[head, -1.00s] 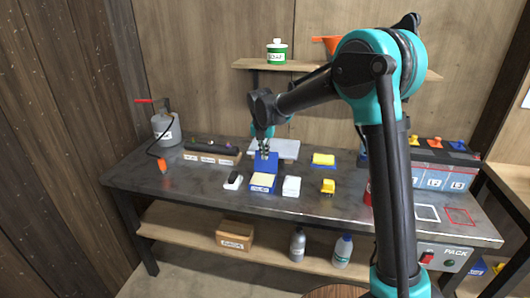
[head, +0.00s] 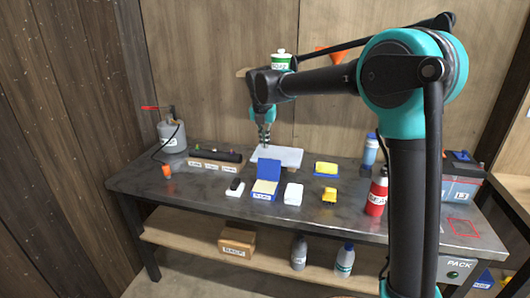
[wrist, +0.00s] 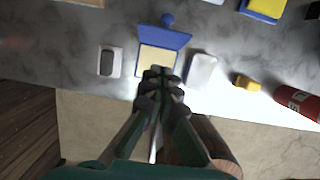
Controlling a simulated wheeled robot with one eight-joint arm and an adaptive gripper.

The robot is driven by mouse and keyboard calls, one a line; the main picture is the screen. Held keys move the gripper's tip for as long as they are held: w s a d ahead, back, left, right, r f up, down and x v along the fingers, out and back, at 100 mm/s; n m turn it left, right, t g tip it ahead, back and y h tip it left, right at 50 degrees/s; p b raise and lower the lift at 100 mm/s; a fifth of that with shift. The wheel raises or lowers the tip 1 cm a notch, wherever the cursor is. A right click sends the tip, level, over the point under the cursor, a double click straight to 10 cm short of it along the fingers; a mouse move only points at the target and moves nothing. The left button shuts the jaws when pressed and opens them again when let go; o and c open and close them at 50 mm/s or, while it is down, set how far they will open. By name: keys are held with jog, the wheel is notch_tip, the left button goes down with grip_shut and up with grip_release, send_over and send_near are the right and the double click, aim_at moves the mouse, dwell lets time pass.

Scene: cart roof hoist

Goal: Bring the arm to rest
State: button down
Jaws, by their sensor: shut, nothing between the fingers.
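My gripper (head: 265,138) hangs pointing down from my arm, above the back middle of the workbench in the head view. In the wrist view my gripper (wrist: 161,75) has its fingers together and holds nothing. Its fingertips overlap the near edge of an open blue box (wrist: 157,60) with a pale pad inside; they look to be above it, not clearly touching. In the head view that blue box (head: 267,172) stands upright-lidded in front of the gripper.
The dark workbench (head: 212,203) holds a white block (head: 293,194), a yellow toy (head: 329,195), a red bottle (head: 376,193), a blue-capped bottle (head: 370,150) and a grey canister (head: 171,137). A shelf below holds a cardboard box (head: 237,241) and bottles.

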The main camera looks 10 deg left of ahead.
jog(key=s+d+f+m, duration=0.2)
jog(key=s+d+m, duration=0.1)
jog(key=d+m, duration=0.4)
jog(key=s+d+f+m, duration=0.2)
jog(key=d+m, duration=0.2)
jog(key=d, duration=0.5)
jog(key=s+d+f+m, duration=0.3)
jog(key=d+m, duration=0.3)
jog(key=d, duration=0.1)
jog(key=s+d+f+m, duration=0.5)
jog(key=s+d+m, duration=0.2)
jog(key=s+m, duration=0.2)
jog(key=s+d+f+m+t, duration=0.1)
jog(key=s+d+f+m, duration=0.5)
jog(key=s+d+m, duration=0.2)
jog(key=shift+s+f+m+t, duration=0.3)
jog(key=shift+s+m, duration=0.5)
jog(key=shift+s, duration=0.15)
